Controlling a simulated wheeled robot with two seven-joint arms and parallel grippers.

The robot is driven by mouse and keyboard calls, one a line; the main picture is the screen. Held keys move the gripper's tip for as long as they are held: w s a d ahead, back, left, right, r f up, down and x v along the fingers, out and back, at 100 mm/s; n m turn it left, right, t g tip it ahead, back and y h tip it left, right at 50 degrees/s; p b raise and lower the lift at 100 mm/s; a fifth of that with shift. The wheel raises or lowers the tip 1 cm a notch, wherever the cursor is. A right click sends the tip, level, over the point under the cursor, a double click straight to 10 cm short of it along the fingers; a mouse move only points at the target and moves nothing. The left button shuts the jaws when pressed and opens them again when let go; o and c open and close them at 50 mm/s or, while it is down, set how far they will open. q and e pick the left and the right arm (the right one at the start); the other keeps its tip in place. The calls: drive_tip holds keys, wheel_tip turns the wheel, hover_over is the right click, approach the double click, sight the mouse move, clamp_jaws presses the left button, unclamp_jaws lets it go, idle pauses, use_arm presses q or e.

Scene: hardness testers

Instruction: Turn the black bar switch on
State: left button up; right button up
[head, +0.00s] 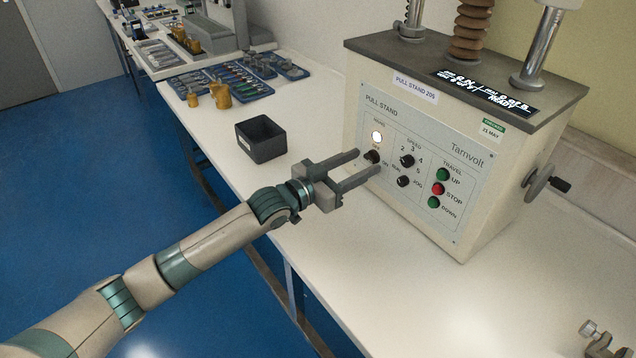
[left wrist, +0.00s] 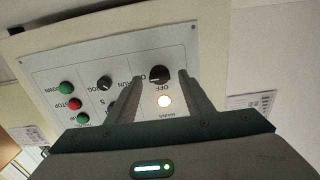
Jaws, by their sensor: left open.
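The black bar switch (head: 372,157) is on the front panel of the pull stand (head: 480,225), just below a glowing white lamp (head: 376,137). It also shows in the left wrist view (left wrist: 159,75), with OFF and ON lettering beside it. I cannot tell for certain which mark its bar points to. My left gripper (head: 368,162) is open, its two fingers reaching to the panel. In the left wrist view its fingertips (left wrist: 161,77) stand on either side of the switch. I cannot tell whether they touch it. My right gripper is not in view.
Other knobs (head: 407,161) and green and red buttons (head: 438,188) sit to the right on the panel. A black open box (head: 260,139) stands on the bench left of the stand. Tool trays (head: 235,82) lie further back. The bench in front is mostly clear.

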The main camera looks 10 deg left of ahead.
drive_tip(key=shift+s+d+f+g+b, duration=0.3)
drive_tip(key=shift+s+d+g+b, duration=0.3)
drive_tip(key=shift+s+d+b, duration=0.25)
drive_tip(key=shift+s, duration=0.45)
use_arm(q)
drive_tip(key=v, duration=1.6)
drive_tip(key=shift+s+a, duration=0.2)
drive_tip(key=shift+s, duration=0.05)
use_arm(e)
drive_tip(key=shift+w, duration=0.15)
